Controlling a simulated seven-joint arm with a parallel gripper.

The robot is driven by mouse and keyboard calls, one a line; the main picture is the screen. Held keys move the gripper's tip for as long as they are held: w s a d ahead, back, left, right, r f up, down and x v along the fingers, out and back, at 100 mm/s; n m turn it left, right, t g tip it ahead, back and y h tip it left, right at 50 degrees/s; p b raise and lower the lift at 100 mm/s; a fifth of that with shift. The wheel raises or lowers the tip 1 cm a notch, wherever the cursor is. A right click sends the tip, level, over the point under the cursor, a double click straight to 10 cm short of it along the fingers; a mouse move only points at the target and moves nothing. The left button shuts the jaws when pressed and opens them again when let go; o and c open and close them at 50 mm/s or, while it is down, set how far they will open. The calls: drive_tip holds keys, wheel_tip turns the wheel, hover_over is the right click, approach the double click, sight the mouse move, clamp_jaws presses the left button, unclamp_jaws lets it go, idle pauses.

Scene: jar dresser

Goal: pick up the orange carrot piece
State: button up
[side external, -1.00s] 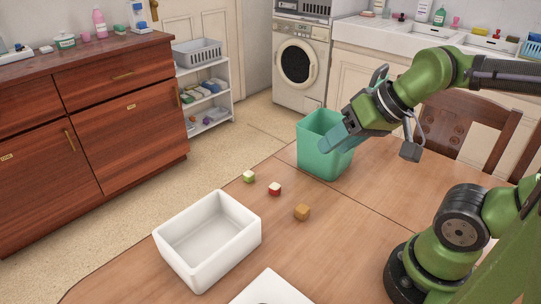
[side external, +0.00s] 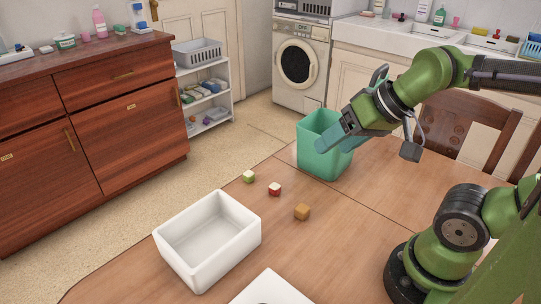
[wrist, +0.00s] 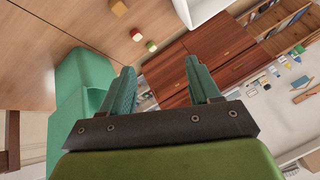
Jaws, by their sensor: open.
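The orange carrot piece (side external: 302,212) is a small orange-brown cube on the wooden table, and it also shows at the top of the wrist view (wrist: 119,8). Nothing touches it. My gripper (side external: 336,137) is in the air by the green bin, up and to the right of the cube in the side view. In the wrist view its two teal fingers (wrist: 158,68) stand apart with nothing between them.
A red-and-white cube (side external: 275,189) and a light green cube (side external: 249,177) lie near the carrot piece. A white tray (side external: 180,262) stands to the left, and the tall green bin (side external: 313,158) is beside my gripper. A white plate-like item (side external: 258,291) lies at the front edge.

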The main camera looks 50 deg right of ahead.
drive_tip(key=n+g+h, duration=0.2)
drive_tip(key=n+g, duration=0.2)
drive_tip(key=g, duration=0.3)
hover_over(302, 208)
wheel_tip(302, 208, down, 6)
drive_tip(key=f, duration=0.1)
wheel_tip(302, 208, down, 10)
drive_tip(key=shift+s+a+f, duration=0.1)
drive_tip(key=shift+s, duration=0.05)
drive_tip(key=shift+f, duration=3.05)
